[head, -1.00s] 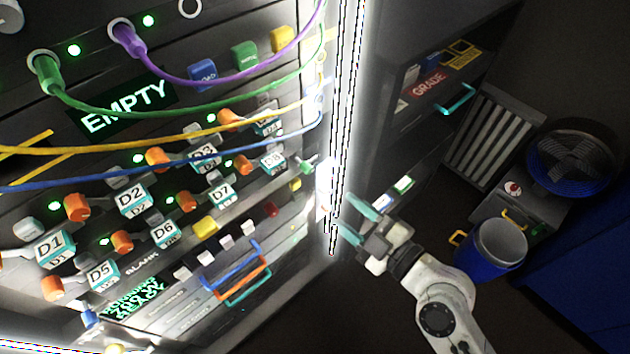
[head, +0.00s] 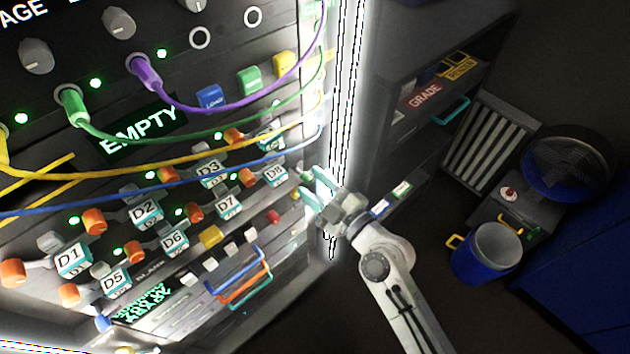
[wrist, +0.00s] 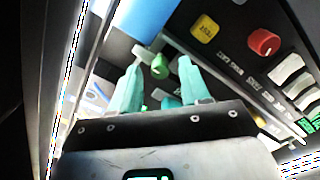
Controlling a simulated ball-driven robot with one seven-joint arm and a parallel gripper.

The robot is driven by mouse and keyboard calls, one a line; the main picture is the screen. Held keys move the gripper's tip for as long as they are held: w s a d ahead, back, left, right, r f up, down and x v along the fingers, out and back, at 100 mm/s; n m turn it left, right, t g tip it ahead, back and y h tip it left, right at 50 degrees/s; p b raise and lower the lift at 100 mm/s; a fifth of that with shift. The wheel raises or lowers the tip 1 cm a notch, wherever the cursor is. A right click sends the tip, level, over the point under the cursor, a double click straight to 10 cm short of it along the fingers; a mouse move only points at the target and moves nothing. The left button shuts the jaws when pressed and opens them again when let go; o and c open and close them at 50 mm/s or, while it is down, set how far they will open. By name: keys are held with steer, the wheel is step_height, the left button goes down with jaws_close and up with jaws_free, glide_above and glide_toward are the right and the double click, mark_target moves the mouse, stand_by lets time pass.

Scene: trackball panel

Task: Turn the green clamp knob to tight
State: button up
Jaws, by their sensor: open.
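The green clamp knob (head: 306,176) is at the right edge of the panel in the head view, close to the fingertips. In the wrist view the small green knob (wrist: 159,67) shows between my two teal fingers. My gripper (head: 312,188) is open, and its fingers (wrist: 161,65) point at the panel on either side of the knob's line of sight. I cannot tell whether the fingertips reach past the knob or touch it. The knob's pointer and tight marking are not readable.
A bright vertical edge (head: 347,100) runs beside the panel on the right. A red knob (wrist: 264,42) and a yellow button (wrist: 205,29) are near the fingers. Cables (head: 230,142) cross the panel.

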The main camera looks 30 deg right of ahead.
steer(key=shift+w, duration=0.1)
steer(key=shift+c, duration=0.4)
jaws_close()
